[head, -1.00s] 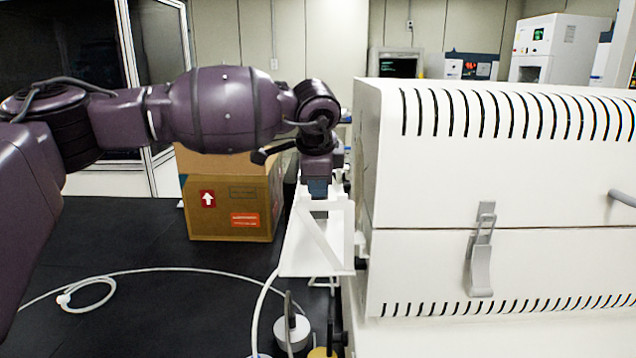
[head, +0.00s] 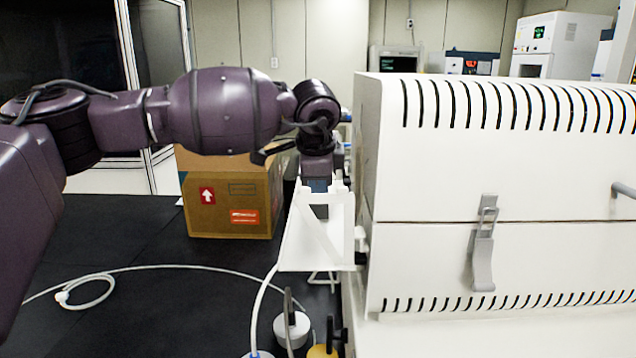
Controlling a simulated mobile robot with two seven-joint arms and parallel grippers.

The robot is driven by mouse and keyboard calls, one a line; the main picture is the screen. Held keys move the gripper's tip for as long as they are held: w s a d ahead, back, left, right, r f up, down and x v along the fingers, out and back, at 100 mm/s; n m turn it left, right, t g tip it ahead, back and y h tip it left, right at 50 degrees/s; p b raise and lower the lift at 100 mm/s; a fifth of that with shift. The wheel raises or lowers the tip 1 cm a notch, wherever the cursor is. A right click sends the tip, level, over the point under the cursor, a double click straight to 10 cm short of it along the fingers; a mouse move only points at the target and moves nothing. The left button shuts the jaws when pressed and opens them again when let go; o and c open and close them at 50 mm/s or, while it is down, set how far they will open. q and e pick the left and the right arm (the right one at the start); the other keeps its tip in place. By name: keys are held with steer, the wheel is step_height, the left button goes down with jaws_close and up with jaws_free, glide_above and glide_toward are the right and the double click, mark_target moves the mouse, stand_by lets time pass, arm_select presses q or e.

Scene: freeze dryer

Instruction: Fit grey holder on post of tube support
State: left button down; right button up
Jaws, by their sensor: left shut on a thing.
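My left gripper (head: 316,188) points down at the middle of the head view, against the white bracket-like frame beside the machine. Its fingertips are mostly hidden by this white frame (head: 320,262), which has two short upright prongs and a diagonal brace. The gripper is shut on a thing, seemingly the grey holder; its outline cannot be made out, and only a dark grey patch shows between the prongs. I cannot clearly pick out the tube support's post, or tell whether the holder touches it. My right gripper is not in view.
The white slotted machine (head: 430,170) with a latch fills the right side. A cardboard box (head: 215,215) stands behind the arm on the black bench (head: 140,315). A white cable curls there. A white disc-shaped part (head: 291,330) and a yellow part (head: 322,351) sit low in front.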

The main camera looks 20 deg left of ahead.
arm_select(q)
steer(key=shift+r, duration=0.1)
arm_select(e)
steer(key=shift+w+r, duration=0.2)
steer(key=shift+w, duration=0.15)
arm_select(q)
steer(key=c, duration=1.1)
jaws_free()
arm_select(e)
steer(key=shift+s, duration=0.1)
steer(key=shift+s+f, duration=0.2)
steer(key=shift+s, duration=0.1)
